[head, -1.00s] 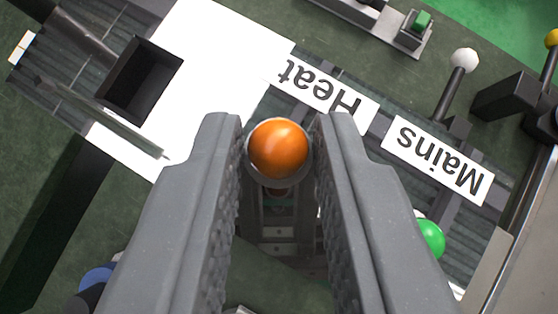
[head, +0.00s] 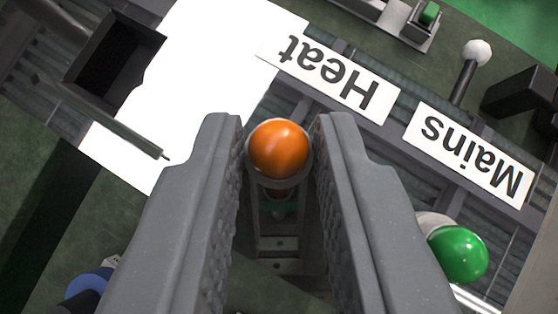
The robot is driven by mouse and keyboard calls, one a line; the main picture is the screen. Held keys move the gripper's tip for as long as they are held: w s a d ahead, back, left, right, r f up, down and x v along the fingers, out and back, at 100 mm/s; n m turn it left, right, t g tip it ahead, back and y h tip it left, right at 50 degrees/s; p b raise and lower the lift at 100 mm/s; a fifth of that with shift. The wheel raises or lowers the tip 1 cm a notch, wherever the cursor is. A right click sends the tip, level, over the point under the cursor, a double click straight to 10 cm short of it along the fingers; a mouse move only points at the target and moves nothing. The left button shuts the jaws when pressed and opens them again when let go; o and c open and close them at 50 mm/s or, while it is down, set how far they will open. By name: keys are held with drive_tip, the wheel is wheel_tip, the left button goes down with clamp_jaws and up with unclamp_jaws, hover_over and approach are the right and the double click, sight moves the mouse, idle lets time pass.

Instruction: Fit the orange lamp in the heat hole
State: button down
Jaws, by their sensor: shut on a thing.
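The "Heat" label (head: 340,78) reads upside down, just above and right of the lamp. The lamp and my fingers cover part of the panel below the label, and I cannot see a heat hole there. A dark opening is partly visible below the lamp between the fingers; I cannot tell what it is.
A "Mains" label (head: 468,153) lies to the right, with a green lamp (head: 458,254) below it. A white-knobbed lever (head: 477,53) stands above it. A black open box (head: 112,62) is on the white plate (head: 205,85) at left. A green button (head: 430,13) is at the top right.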

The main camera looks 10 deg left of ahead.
drive_tip(key=shift+f, duration=0.15)
drive_tip(key=c, duration=1.2)
unclamp_jaws()
drive_tip(key=v, duration=1.3)
drive_tip(key=shift+s+r, duration=0.25)
drive_tip(key=shift+d, duration=0.1)
